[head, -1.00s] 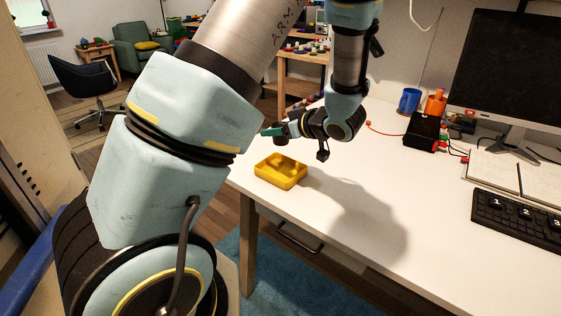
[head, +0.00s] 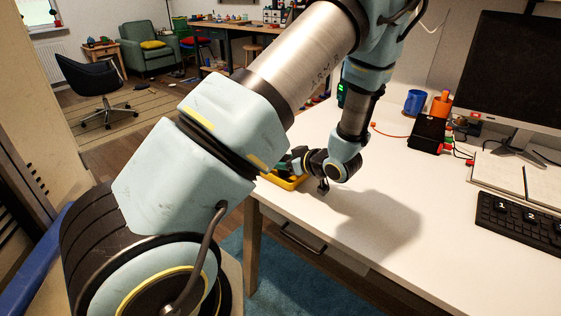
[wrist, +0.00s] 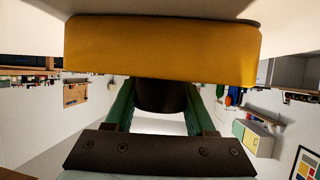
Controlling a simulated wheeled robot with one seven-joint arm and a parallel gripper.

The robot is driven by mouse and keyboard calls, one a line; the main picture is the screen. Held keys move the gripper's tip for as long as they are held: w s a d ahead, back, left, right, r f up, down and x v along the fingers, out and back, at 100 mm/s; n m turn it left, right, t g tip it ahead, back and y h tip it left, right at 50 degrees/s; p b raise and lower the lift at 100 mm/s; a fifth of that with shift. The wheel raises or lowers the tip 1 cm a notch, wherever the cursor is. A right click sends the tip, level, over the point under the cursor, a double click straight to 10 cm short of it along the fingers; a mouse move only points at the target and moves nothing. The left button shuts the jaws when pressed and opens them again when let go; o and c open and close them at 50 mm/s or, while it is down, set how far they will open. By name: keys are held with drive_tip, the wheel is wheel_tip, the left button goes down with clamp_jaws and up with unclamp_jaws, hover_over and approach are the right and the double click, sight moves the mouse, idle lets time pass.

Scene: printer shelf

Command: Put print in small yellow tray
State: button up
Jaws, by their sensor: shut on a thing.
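The small yellow tray (head: 291,183) sits on the white desk near its left edge, partly hidden by my arm in the head view. Its side wall (wrist: 162,50) fills the top of the wrist view, which looks upside down. My gripper (head: 284,164) is close at the tray, seemingly just above it. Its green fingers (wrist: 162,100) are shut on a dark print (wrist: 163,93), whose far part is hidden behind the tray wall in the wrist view. I cannot tell whether the print touches the tray.
A keyboard (head: 522,219), an open notebook (head: 515,175) and a monitor (head: 515,70) stand at the right. A blue cup (head: 415,101), an orange cup (head: 440,104) and a black box (head: 427,134) are at the back. The desk's middle is clear.

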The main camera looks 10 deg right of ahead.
drive_tip(key=shift+f, duration=0.15)
drive_tip(key=o, duration=1)
drive_tip(key=shift+o, duration=0.2)
